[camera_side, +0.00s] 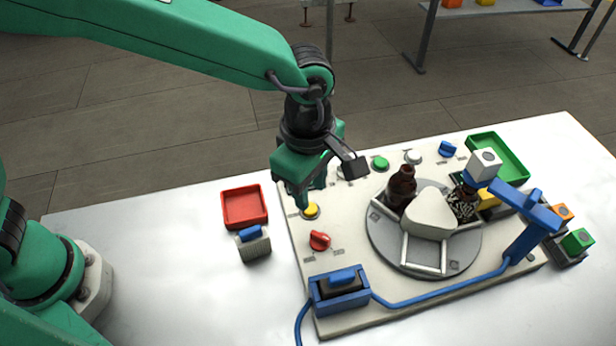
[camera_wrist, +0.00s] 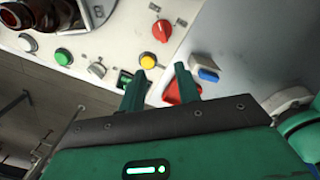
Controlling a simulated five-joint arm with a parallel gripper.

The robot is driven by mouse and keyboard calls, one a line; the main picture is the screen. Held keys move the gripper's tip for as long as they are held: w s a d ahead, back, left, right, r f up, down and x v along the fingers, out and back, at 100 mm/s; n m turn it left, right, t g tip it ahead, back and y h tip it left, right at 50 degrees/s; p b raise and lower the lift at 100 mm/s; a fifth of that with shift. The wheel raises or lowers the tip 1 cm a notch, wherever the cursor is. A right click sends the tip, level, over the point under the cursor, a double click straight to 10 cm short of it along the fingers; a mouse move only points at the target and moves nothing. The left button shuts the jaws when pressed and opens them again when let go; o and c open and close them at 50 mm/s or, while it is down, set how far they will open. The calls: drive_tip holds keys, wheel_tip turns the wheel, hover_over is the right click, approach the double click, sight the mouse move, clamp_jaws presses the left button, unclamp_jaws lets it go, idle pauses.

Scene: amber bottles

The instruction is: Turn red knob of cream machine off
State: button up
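The red knob (camera_side: 319,240) sits on the near left part of the cream machine's panel (camera_side: 345,222). It also shows in the wrist view (camera_wrist: 162,30), near the top, uncovered. Its exact setting against the panel marks is too small to read. My gripper (camera_side: 308,197) hangs above the panel's left edge, by the yellow button (camera_side: 311,210) and behind the knob, not touching the knob. In the wrist view my gripper (camera_wrist: 160,70) has its two fingers apart with nothing between them. The yellow button (camera_wrist: 148,60) shows just beyond the fingertips.
A turntable (camera_side: 384,237) with amber bottles (camera_side: 402,184) stands right of the knob. A blue switch box (camera_side: 340,289) is in front. A red tray (camera_side: 245,206) and a grey block with blue top (camera_side: 253,243) lie left. A blue arm (camera_side: 525,208) rises at right.

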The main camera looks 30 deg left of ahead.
sight(320, 236)
drive_tip(key=d+f, duration=0.1)
drive_tip(key=s+d+f+n, duration=0.1)
drive_tip(key=shift+d, duration=0.35)
drive_tip(key=shift+f, duration=3.9)
clamp_jaws()
